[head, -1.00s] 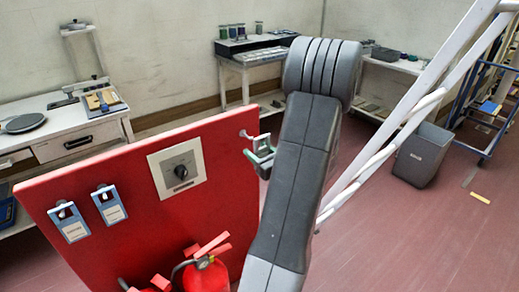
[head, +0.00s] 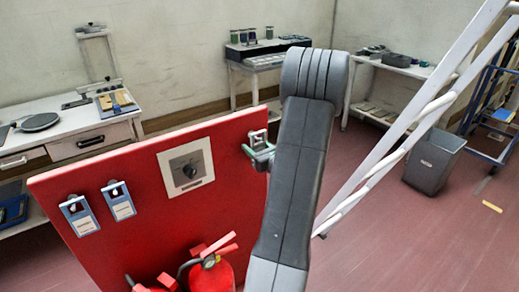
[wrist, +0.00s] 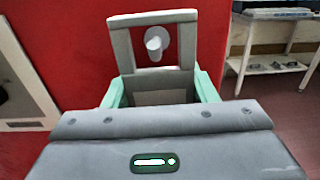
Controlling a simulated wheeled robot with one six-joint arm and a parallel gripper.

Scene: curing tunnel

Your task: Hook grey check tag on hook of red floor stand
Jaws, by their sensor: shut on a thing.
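The grey check tag (wrist: 122,48) is a frame with a square opening, held upright between the pale green fingers of my gripper (wrist: 160,92). In the head view the tag (head: 258,138) and my gripper (head: 262,154) are at the right edge of the red floor stand (head: 228,180). In the wrist view the pale hook (wrist: 155,42) on the red face shows inside the tag's opening, a little above its middle. I cannot tell whether its tip passes through the opening. In the head view the hook is not clearly visible near the tag.
Red extinguishers (head: 212,272) stand below. A white slanted rail (head: 420,110) and a grey bin (head: 433,158) are at the right. Benches line the walls.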

